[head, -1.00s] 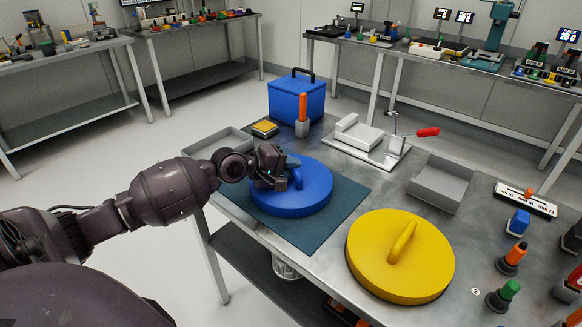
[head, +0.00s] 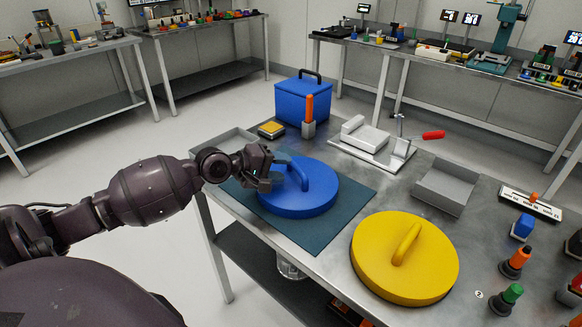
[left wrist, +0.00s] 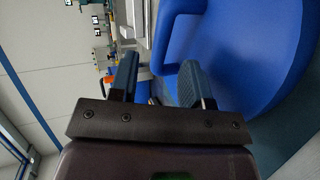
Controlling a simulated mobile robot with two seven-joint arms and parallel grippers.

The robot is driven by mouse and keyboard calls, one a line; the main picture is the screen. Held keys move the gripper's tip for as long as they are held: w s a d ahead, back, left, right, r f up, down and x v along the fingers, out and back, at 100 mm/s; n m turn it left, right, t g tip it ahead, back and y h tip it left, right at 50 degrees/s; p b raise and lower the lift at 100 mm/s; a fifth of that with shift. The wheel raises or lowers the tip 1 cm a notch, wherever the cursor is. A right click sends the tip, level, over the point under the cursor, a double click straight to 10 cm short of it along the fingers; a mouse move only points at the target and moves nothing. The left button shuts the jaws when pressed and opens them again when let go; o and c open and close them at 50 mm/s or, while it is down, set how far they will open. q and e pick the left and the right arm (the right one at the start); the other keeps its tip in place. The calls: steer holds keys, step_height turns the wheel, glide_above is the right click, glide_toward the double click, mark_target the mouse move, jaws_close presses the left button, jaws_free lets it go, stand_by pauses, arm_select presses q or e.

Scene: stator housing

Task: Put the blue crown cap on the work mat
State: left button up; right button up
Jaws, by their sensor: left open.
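The blue crown cap (head: 305,198) is a round blue disc with an arched handle on top. It lies flat on the dark teal work mat (head: 330,225) in the head view. My left gripper (head: 268,178) is open at the cap's left side, beside the handle and apart from it. In the left wrist view the two fingers (left wrist: 158,80) stand apart with nothing between them, and the blue cap (left wrist: 255,60) fills the right side. My right gripper is not in view.
A yellow cap (head: 405,262) with a handle lies on the table right of the mat. Behind stand a blue box (head: 300,100), an orange-handled tool (head: 309,112), a clamp fixture (head: 375,145) and a grey tray (head: 446,188). Several small pegs stand at the right.

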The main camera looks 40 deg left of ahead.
arm_select(q)
steer(key=shift+p+v, duration=0.3)
steer(key=shift+v, duration=3.05)
